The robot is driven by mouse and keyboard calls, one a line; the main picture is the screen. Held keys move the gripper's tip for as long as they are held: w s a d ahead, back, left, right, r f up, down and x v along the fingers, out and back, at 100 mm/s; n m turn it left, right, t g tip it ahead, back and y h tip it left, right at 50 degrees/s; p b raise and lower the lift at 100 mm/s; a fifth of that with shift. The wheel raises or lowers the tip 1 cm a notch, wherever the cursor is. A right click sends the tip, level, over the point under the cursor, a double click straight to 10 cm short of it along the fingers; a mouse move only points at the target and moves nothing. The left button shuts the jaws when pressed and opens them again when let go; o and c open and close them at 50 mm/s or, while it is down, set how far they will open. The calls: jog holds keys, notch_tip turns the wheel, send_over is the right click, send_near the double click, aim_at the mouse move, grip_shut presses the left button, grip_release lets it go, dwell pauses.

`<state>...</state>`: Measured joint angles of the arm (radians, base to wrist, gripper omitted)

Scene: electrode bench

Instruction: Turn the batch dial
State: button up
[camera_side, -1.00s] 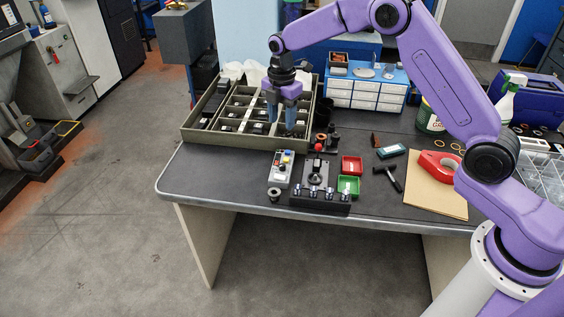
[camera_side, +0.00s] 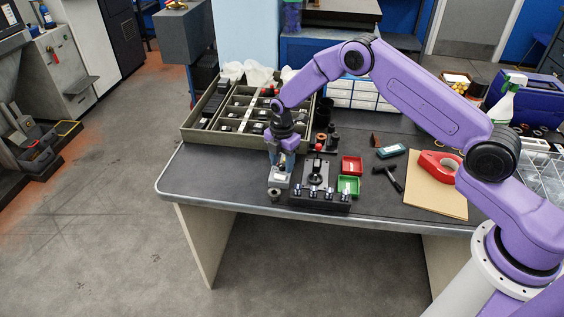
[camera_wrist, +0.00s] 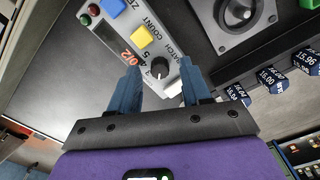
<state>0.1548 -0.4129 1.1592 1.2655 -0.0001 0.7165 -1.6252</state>
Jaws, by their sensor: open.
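The batch dial (camera_wrist: 159,68) is a round black knob with a pale pointer mark on the grey control box (camera_wrist: 110,34). In the wrist view the box also carries a yellow button (camera_wrist: 141,36), a red digit display and the words "BATCH COUNT". My gripper (camera_wrist: 163,80) is open, with a blue finger on either side of the dial in that picture. I cannot tell whether the fingers touch it. In the side view my gripper (camera_side: 280,172) is over the control box (camera_side: 278,188) and hides most of it, including the dial.
Right of the box stands a dark fixture (camera_side: 318,178) with a black block in front. Red (camera_side: 352,165) and green (camera_side: 348,186) trays and a hammer (camera_side: 389,176) lie farther right. A compartmented tray (camera_side: 200,137) is behind. The bench's left front is clear.

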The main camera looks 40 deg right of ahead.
jog(key=shift+f, duration=0.25)
grip_shut()
